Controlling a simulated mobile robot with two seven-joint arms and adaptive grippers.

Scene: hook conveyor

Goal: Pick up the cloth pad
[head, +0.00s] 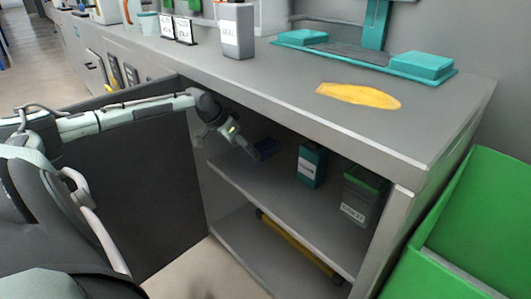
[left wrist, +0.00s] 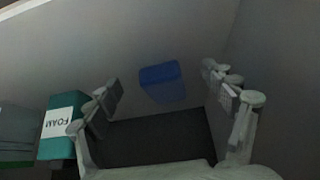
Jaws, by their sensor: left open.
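A small blue pad (head: 267,148), which looks like the cloth pad, lies on the upper shelf inside the open cabinet. It also shows in the left wrist view (left wrist: 162,82), beyond the fingertips and between them. My left gripper (head: 252,149) reaches into the cabinet just left of the pad in the head view. In the left wrist view the gripper (left wrist: 168,95) has its fingers wide apart, with nothing between them. I cannot tell the exact gap to the pad. My right gripper is not in view.
A teal FOAM box (head: 312,165) and a dark green-topped container (head: 364,195) stand on the same shelf (head: 270,195), right of the pad. The open door (head: 130,170) is at left. A yellow flat piece (head: 358,96) lies on the countertop (head: 300,90). A green bin (head: 480,235) is at right.

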